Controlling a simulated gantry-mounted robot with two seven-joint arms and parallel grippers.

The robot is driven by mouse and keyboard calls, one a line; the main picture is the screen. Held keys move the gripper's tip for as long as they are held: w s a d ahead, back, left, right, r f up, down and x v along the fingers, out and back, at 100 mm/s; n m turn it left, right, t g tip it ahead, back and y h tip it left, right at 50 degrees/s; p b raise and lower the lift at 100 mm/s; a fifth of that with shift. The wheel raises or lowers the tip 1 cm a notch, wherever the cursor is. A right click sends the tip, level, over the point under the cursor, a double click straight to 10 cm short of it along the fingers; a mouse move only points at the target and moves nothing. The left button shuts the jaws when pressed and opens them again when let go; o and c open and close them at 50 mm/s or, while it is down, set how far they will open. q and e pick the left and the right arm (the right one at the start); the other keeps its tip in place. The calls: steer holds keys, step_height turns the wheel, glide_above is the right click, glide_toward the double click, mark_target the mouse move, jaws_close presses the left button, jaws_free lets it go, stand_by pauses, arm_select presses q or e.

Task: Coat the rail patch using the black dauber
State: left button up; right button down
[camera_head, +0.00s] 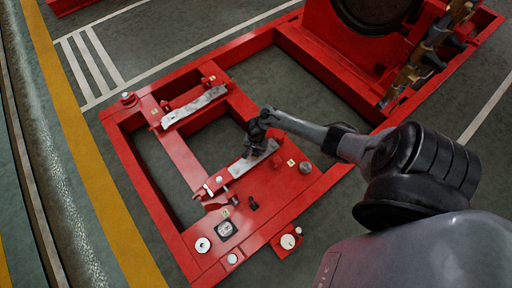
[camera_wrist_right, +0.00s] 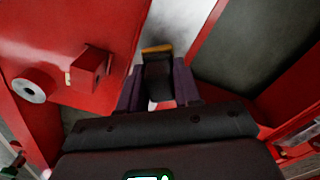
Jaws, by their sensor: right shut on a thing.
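My right gripper (camera_head: 257,144) reaches in from the right over the red frame. In the wrist view its two dark fingers (camera_wrist_right: 160,92) are shut on the black dauber (camera_wrist_right: 158,78), which has a tan edge (camera_wrist_right: 157,48) at its far end. The pale grey rail patch (camera_head: 239,169) lies on the near red crossbeam, partly hidden by the gripper. In the wrist view a pale surface (camera_wrist_right: 183,22) lies just beyond the dauber's end. I cannot tell whether the dauber touches it. My left gripper is out of view.
A second pale strip (camera_head: 195,107) lies on the far crossbeam. Red blocks (camera_wrist_right: 89,66) and round discs stand beside the near strip. A white disc (camera_head: 202,244), a dark square item (camera_head: 226,229) and a small tray (camera_head: 287,241) sit at the front. A large red machine (camera_head: 340,50) stands behind.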

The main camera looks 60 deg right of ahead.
mark_target(252, 156)
steer(key=shift+f, duration=0.55)
steer(key=shift+f+b, duration=0.5)
steer(key=shift+r, duration=0.1)
stand_by(0.3)
steer(key=shift+w+a+r+p, duration=0.15)
steer(key=shift+a+p, duration=0.2)
steer(key=shift+p, duration=0.25)
steer(key=shift+w+a+p, duration=0.35)
steer(key=shift+a+p, duration=0.2)
steer(key=shift+a, duration=0.25)
steer(key=shift+w+a+f, duration=0.1)
steer(key=shift+a+f, duration=0.1)
steer(key=shift+a+p, duration=0.15)
steer(key=shift+p, duration=0.2)
